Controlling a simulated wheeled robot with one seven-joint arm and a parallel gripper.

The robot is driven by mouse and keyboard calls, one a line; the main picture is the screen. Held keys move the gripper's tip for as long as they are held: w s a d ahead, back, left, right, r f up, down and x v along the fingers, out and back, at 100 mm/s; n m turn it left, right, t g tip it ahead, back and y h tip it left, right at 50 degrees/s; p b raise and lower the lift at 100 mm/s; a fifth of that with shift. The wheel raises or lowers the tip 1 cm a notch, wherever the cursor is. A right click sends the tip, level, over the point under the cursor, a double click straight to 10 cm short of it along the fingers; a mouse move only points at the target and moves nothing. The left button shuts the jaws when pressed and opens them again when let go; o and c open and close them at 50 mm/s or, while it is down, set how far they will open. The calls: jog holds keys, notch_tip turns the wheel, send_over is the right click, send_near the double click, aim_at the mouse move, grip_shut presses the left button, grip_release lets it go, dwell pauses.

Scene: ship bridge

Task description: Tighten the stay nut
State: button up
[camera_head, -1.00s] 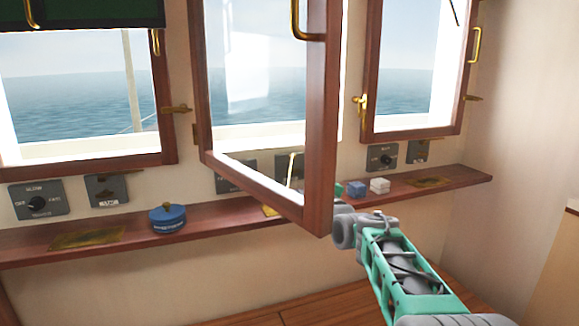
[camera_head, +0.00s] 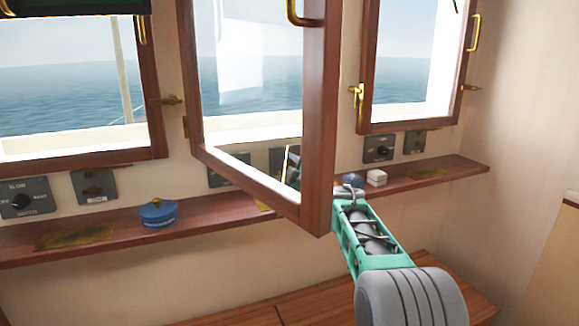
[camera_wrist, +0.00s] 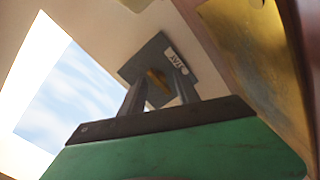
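In the wrist view a dark grey plate with a light label reading "STAY" (camera_wrist: 152,58) lies straight ahead of my gripper. A small brass piece, apparently the stay nut (camera_wrist: 156,79), shows at the plate's middle. My gripper (camera_wrist: 161,84) has its two grey fingers spread, with the brass piece between them in the picture. I cannot tell whether the fingers touch it. In the head view my gripper (camera_head: 292,166) shows only partly through the glass of the open middle window, in front of a dark wall plate (camera_head: 278,158); the nut cannot be made out there.
The open window's wooden frame (camera_head: 318,130) swings out in front of my forearm. A brass sheet (camera_wrist: 245,50) is close on the right in the wrist view.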

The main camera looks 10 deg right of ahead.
jog(key=shift+c, duration=0.4)
grip_shut()
jog(key=shift+m, duration=0.3)
jog(key=m+b, duration=0.1)
jog(key=m, duration=0.2)
jog(key=shift+f+b, duration=0.15)
jog(key=shift+b, duration=0.25)
jog(key=m, duration=0.5)
jog(key=shift+b, duration=0.35)
jog(key=m, duration=0.9)
jog(key=shift+p, duration=0.3)
jog(key=shift+m, duration=0.3)
